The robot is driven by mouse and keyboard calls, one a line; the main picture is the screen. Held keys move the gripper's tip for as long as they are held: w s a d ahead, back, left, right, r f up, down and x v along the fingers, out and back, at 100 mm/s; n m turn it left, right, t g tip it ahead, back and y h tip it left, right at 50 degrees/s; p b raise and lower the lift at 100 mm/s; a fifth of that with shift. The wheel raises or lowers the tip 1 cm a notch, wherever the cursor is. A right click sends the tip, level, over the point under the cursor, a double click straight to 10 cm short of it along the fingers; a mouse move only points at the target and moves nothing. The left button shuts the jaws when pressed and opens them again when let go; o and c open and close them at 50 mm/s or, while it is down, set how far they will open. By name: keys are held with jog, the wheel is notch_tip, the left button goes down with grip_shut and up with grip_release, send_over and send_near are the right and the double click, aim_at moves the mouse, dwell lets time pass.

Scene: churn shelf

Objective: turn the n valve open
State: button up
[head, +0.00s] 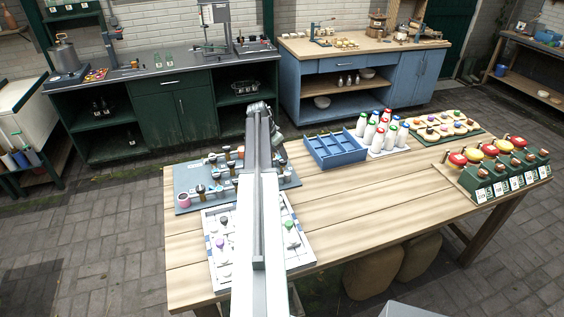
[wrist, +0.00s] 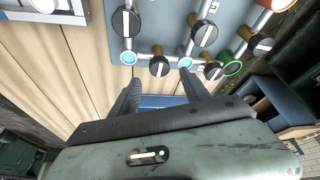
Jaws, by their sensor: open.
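The blue-grey valve panel (head: 184,177) lies at the left of the wooden table, partly hidden by my arm. It carries several small round knobs. In the wrist view the panel (wrist: 172,14) fills the upper part. Its black knobs with white bars include an upper left one (wrist: 125,21), an upper middle one (wrist: 203,33), a lower one (wrist: 159,66) and one to its right (wrist: 212,71). I cannot read which is the n valve. My gripper (wrist: 164,88) is open and empty, its fingertips just below the lower knobs in the picture.
A white board (head: 219,264) with small parts lies in front of the panel. A blue divided tray (head: 336,150), white bottles (head: 369,134) and a rack of green blocks with red and yellow tops (head: 497,176) stand to the right. The table's middle front is clear.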

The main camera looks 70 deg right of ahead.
aim_at(283, 162)
jog(key=b+x, duration=0.3)
jog(key=x, duration=0.2)
jog(key=shift+f+b, duration=0.15)
jog(key=shift+b, duration=0.15)
